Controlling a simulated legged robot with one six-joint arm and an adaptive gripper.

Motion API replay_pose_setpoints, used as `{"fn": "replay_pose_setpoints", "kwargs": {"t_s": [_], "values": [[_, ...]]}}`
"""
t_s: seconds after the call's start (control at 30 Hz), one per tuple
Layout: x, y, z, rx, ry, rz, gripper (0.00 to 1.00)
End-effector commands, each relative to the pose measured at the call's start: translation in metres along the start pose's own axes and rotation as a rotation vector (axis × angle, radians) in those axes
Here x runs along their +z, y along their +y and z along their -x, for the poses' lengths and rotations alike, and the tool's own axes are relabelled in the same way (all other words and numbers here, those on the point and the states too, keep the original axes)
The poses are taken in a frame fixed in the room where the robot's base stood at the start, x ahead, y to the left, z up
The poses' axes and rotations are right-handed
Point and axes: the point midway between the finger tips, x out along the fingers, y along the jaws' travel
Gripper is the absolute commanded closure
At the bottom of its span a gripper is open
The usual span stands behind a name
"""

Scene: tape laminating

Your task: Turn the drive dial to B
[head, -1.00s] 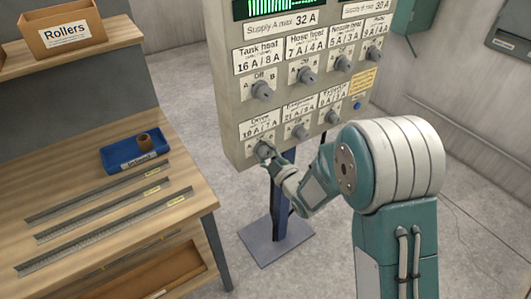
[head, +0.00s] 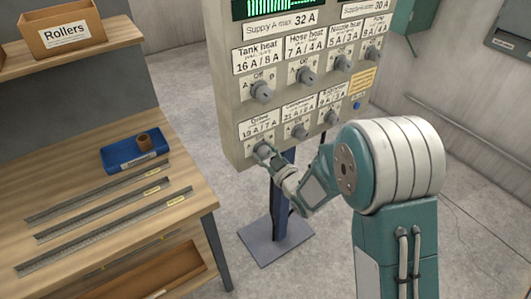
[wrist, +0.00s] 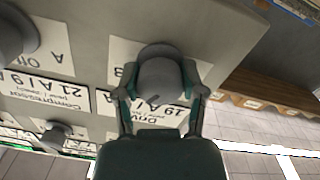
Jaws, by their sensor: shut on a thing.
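The drive dial (head: 262,150) is a grey knob at the lower left of the beige control panel (head: 236,148), under the label "Drive 19 A / 7 A". My gripper (head: 268,156) is at this dial and shut on it. In the wrist view the dial (wrist: 160,80) sits between the two fingers of my gripper (wrist: 160,93), one on each side. A letter B shows on the plate beside the dial in the wrist view. The dial's pointer is partly hidden, so I cannot tell its exact setting.
Other dials (head: 299,131) sit close by to the right and in the row above. A wooden workbench (head: 100,220) with metal strips and a blue tray (head: 134,160) stands at the left. The panel's post and base plate (head: 276,238) are below.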

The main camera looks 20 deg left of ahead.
Motion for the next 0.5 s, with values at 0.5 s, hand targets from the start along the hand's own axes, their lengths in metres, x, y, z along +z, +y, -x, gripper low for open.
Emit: {"fn": "replay_pose_setpoints", "kwargs": {"t_s": [0.5], "values": [[0.0005,-0.0014,-0.0001,-0.008,-0.009,-0.310,0.95]]}}
